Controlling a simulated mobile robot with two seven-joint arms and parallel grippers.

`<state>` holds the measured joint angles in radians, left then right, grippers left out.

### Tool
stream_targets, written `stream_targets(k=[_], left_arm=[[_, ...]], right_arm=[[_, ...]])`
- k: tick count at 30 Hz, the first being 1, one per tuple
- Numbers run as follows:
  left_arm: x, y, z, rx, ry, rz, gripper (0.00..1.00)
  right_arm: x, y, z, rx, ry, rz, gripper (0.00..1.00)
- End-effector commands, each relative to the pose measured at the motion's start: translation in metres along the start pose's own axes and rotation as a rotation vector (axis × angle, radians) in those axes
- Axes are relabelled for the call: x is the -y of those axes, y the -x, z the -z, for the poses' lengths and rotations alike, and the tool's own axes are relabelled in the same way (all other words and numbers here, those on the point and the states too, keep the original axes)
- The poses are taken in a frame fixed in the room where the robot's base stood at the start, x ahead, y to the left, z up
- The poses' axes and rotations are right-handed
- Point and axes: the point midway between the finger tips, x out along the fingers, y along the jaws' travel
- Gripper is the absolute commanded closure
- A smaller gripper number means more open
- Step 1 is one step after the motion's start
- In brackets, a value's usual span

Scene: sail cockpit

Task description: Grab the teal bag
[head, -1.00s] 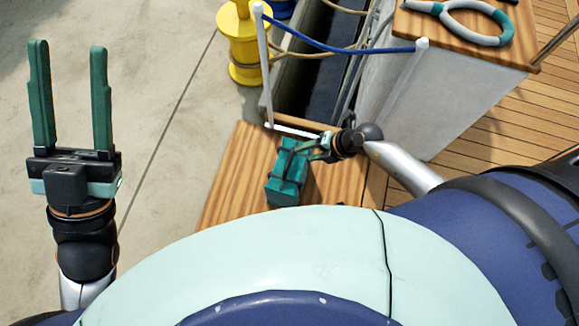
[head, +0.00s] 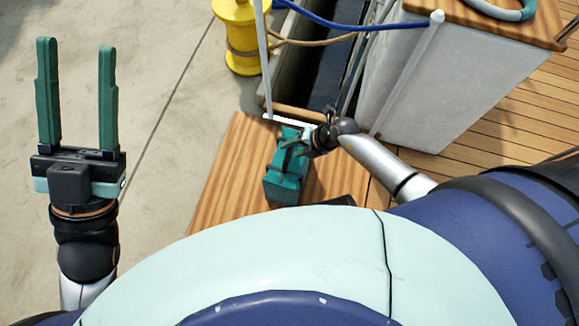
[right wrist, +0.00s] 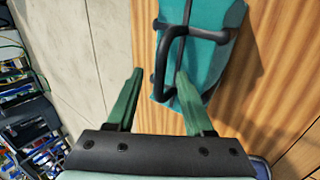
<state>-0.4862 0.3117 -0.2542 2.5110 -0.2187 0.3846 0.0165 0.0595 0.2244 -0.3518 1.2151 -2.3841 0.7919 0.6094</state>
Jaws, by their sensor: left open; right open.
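The teal bag (head: 286,182) with dark straps and a dark handle sits on a wooden surface, in the middle of the head view. In the right wrist view the bag (right wrist: 212,50) is at the top, just beyond my right gripper. My right gripper (right wrist: 160,73) is open. The bag's dark handle (right wrist: 168,62) shows between its fingertips there; I cannot tell if they touch it. In the head view the right gripper (head: 298,148) is small and partly hidden at the bag's far right side. My left gripper (head: 77,92) is open and empty, far left over pale ground.
A yellow bollard (head: 241,35) stands behind the bag. A white rail post (head: 410,70) with a blue rope (head: 350,24) is right of it, by a white box (head: 470,85). Cables and gear (right wrist: 25,95) lie at the left of the wrist view.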

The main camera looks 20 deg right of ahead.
Motion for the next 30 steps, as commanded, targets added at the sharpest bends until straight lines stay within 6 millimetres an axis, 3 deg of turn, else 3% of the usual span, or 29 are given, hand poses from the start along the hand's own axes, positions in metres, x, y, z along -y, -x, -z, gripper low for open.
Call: stream_targets(k=[1,4,13,27,30], left_arm=[[-0.005,0.009,-0.009,0.006,-0.004,-0.003,0.5],[-0.01,0.014,-0.017,0.016,-0.008,-0.007,0.5],[-0.011,0.013,-0.017,0.019,-0.004,-0.002,0.5],[-0.01,0.013,-0.017,0.019,-0.006,-0.001,0.5],[-0.01,0.013,-0.017,0.019,-0.008,-0.003,0.5]], right_arm=[[0.003,-0.012,-0.001,0.0,0.0,-0.001,0.48],[0.002,-0.024,0.0,0.0,-0.001,-0.002,0.48],[0.0,-0.025,-0.001,0.001,0.0,0.0,0.48],[0.001,-0.025,-0.001,0.0,0.0,0.0,1.0],[0.001,-0.025,-0.001,0.0,0.0,0.0,1.0]])
